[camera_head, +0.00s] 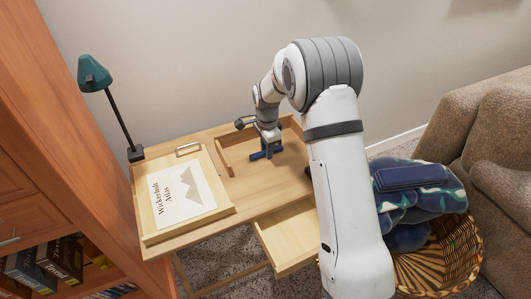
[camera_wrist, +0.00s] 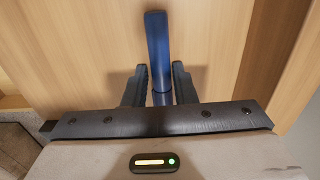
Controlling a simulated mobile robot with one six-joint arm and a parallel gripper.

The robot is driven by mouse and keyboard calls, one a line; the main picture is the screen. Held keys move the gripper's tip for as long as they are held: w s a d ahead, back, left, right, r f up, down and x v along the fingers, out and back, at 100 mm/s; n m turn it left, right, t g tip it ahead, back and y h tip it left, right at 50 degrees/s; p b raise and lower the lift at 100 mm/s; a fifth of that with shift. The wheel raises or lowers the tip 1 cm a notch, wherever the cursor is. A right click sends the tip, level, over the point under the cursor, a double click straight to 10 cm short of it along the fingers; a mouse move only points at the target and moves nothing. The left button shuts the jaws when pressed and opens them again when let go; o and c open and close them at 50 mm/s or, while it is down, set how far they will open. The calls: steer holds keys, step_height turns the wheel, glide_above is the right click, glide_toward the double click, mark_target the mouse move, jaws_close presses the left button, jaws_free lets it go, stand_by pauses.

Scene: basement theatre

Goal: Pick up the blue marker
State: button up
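The blue marker (camera_wrist: 158,50) lies on the wooden desk top, pointing away from my gripper in the wrist view. My gripper (camera_wrist: 160,72) is low over it, with one dark finger on each side of its near part. Thin gaps show between the fingers and the marker, so the gripper looks open around it. In the head view the blue marker (camera_head: 258,155) shows at the desk surface under my gripper (camera_head: 268,146), which hides its middle.
The desk (camera_head: 265,190) has a low raised rim at the back. A framed Wickerbolt Atlas board (camera_head: 180,195) lies at its left, near a green lamp (camera_head: 95,75). An open drawer (camera_head: 290,235) juts out in front. A wicker basket (camera_head: 440,265) with blankets stands right.

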jaws_close()
stand_by(0.4)
